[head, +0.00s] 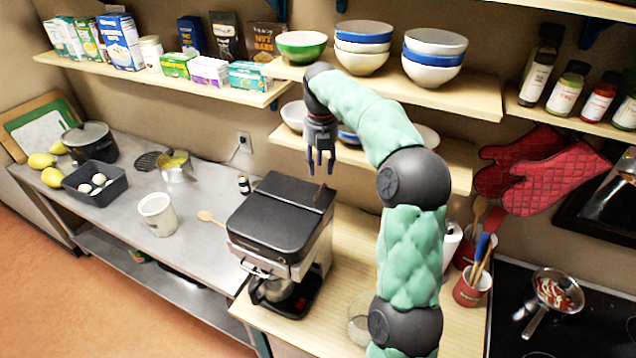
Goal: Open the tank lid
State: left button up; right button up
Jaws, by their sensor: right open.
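A black and silver coffee maker (315,255) stands on the wooden counter. Its top is covered by a dark flat tank lid (290,190) at the back and a wider dark cover (268,222) toward the front; both look closed. A glass carafe (275,288) sits in its lower bay. My right gripper (321,170) is open and empty, pointing down above the rear right edge of the coffee maker's top. It looks apart from the lid, though the exact gap is hard to judge. My left gripper is out of view.
Shelves with bowls (433,58) and food boxes (119,42) run along the wall behind my right arm. A steel table (120,205) with a white canister (157,214) is to the left. A utensil pot (472,288) and a stove with a pan (556,292) are right.

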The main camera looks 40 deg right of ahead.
jog(key=f, duration=0.6)
jog(key=shift+w, duration=0.35)
jog(key=shift+s+f, duration=0.15)
jog(key=shift+f, duration=0.75)
grip_shut()
